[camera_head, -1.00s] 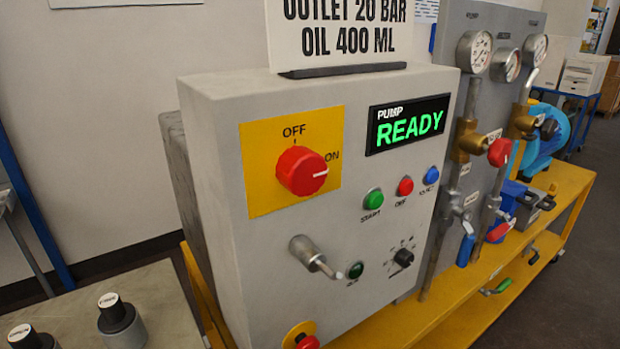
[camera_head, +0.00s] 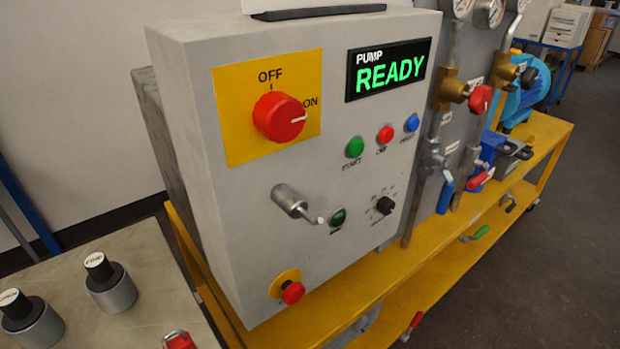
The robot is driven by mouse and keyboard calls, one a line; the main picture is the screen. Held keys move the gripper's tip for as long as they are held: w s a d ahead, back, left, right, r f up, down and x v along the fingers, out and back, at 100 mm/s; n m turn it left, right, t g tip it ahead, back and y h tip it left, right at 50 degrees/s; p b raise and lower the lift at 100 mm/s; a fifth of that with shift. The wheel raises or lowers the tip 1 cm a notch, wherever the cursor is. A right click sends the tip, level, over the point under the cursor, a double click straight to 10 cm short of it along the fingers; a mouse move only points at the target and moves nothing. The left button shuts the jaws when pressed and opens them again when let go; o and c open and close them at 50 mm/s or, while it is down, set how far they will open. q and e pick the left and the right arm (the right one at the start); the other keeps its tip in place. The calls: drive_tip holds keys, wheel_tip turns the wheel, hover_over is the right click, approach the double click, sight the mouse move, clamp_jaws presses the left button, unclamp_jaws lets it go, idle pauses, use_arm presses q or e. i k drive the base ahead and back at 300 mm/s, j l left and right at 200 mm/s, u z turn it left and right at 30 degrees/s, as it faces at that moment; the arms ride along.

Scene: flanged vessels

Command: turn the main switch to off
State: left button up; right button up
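The main switch (camera_head: 279,117) is a red round knob on a yellow plate (camera_head: 232,140) at the upper left of the grey control box's front. Its white pointer line points right, toward the ON mark; the OFF mark is above the knob. Neither of my grippers is in view, and nothing touches the switch.
Below the switch are a metal lever (camera_head: 293,202) and a red emergency button (camera_head: 291,292). Green (camera_head: 355,147), red (camera_head: 385,134) and blue (camera_head: 411,123) buttons sit to the right. A table (camera_head: 150,261) with black-capped cylinders stands at lower left. Valves and gauges stand right.

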sight(279, 115)
drive_tip(key=k+l+u, duration=0.15)
drive_tip(key=l, duration=0.25)
drive_tip(key=k+l+u, duration=0.15)
drive_tip(key=l, duration=0.25)
drive_tip(key=k+l+u, duration=0.15)
drive_tip(key=l, duration=0.25)
drive_tip(key=k+l+u, duration=0.1)
drive_tip(key=l, duration=0.3)
drive_tip(key=k+l+u, duration=0.15)
drive_tip(key=i, duration=0.35)
